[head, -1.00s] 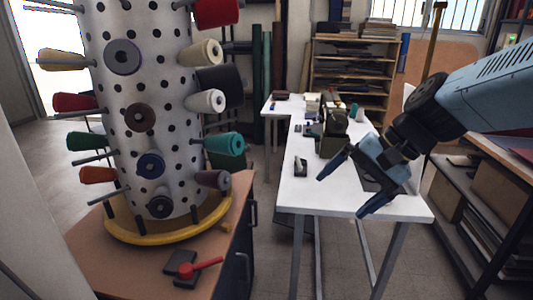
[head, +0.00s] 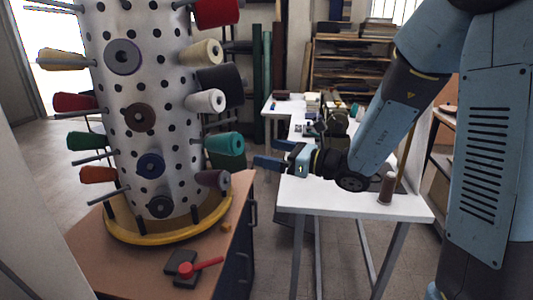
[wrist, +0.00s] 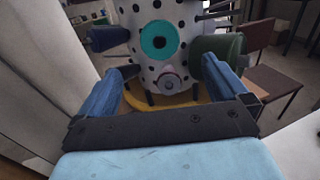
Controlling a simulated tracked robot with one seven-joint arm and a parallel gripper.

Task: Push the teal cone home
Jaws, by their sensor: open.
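The teal cone (head: 224,144) sticks out sideways from the right side of a white, dotted, upright drum (head: 175,100) in the head view. In the wrist view its round end, with a dark centre, faces me: the teal cone (wrist: 159,41) is near the top middle. How far it sits along its peg is hard to tell. My gripper (head: 268,153) is to the right of the cone in the head view, pointing at the drum, apart from the cone. In the wrist view my gripper (wrist: 167,70) has its blue fingers spread wide with nothing between them.
A dark green cone (wrist: 216,45) and a navy cone (wrist: 108,38) flank the teal one. A mauve cone (head: 213,179) is below it. The drum's yellow ring base (head: 160,233) rests on a brown cabinet top. A white table (head: 335,200) holds a brown spool (head: 386,188).

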